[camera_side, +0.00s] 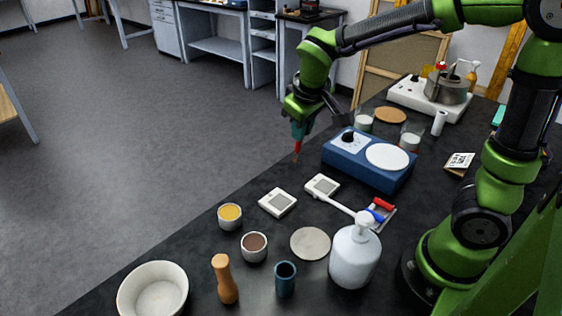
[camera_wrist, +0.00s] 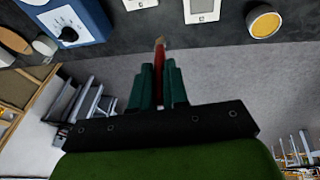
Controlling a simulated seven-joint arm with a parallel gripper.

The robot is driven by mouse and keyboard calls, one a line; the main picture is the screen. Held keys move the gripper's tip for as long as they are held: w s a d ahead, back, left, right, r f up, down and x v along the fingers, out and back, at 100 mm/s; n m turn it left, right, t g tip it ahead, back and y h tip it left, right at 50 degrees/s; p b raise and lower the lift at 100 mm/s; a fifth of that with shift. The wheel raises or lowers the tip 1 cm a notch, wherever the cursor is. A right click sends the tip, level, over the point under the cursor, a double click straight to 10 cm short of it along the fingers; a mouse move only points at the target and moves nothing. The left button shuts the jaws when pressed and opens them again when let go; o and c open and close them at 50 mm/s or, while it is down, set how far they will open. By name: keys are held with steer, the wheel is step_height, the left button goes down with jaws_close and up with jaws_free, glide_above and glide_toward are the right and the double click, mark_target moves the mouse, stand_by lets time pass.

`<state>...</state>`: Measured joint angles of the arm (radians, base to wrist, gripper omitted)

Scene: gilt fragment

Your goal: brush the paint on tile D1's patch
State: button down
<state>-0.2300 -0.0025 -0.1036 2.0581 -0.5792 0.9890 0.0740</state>
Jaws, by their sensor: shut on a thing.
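My gripper (camera_side: 298,133) is shut on a slim red brush (camera_side: 297,150), which points down beyond the far edge of the table. In the wrist view the gripper (camera_wrist: 159,85) holds the red brush (camera_wrist: 159,58) between its fingers, its pale tip close to the table edge. Two white square tiles with grey patches lie on the table: a left tile (camera_side: 277,202) and a right tile (camera_side: 322,187). They also show at the top of the wrist view, one tile (camera_wrist: 202,10) and another tile (camera_wrist: 139,4), cut off by the frame. No tile label is readable. The tip touches neither tile.
A cup of yellow paint (camera_side: 230,216) and a cup of brown paint (camera_side: 254,247) stand left of the tiles. A blue hotplate device (camera_side: 370,165) stands right of them. A white pump bottle (camera_side: 354,258), a wooden pestle-like handle (camera_side: 224,280) and a bowl (camera_side: 153,293) stand nearer.

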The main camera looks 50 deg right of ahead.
steer(key=s+d+m+g+y, duration=0.1)
steer(key=d+m+g, duration=0.1)
steer(key=d, duration=0.6)
steer(key=shift+s+a+f+n+g+y, duration=0.2)
steer(key=shift+f+n, duration=0.15)
steer(key=shift+f, duration=0.45)
steer(key=shift+s+a+f+n+g+y, duration=0.1)
steer(key=shift+a+f+n+g+y, duration=0.15)
steer(key=shift+f, duration=0.55)
steer(key=shift+s+a+f+n+g+y, duration=0.15)
steer(key=shift+f+n, duration=0.25)
steer(key=shift+f, duration=0.4)
steer(key=shift+d+f, duration=0.1)
steer(key=shift+f, duration=0.85)
